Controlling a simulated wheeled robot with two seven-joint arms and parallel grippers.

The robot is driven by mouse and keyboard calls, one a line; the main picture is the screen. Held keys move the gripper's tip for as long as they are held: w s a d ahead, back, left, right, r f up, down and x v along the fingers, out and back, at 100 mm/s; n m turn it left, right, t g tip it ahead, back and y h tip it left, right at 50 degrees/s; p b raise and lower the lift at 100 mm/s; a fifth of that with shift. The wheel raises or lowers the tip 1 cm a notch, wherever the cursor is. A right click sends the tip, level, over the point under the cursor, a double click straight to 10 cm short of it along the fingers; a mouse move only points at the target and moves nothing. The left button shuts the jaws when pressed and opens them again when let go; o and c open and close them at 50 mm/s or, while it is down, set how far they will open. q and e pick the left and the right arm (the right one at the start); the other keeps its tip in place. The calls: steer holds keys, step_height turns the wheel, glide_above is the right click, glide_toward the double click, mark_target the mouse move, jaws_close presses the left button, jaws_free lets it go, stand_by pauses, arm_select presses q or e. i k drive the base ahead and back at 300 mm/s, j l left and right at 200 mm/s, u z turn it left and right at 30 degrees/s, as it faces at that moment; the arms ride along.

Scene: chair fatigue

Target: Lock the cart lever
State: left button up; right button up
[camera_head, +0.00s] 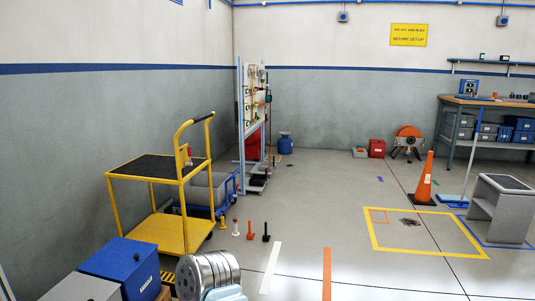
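A yellow cart (185,234) stands at the left, with a black-topped upper shelf (155,165) and a lower yellow deck. Its push handle (202,117) has a black grip and rises at the right end. A small upright yellow part with a reddish mark (187,153) sits by the handle post; I cannot tell if it is the lever. Three small upright pieces stand on the floor right of the cart: one white and red (235,227), one orange (250,230), one black (266,232). Neither of my grippers is in view.
A blue box (118,262) and metal discs (207,273) fill the near left. A grey bin (200,188) is behind the cart. An orange cone (424,180), grey stand (503,205) and workbench (490,102) are at the right. The middle floor is mostly clear.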

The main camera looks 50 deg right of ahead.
mark_target(189, 155)
steer(key=i+l+z, duration=0.55)
steer(key=z, duration=0.2)
steer(key=i+l+z, duration=0.15)
steer(key=i+z, duration=0.2)
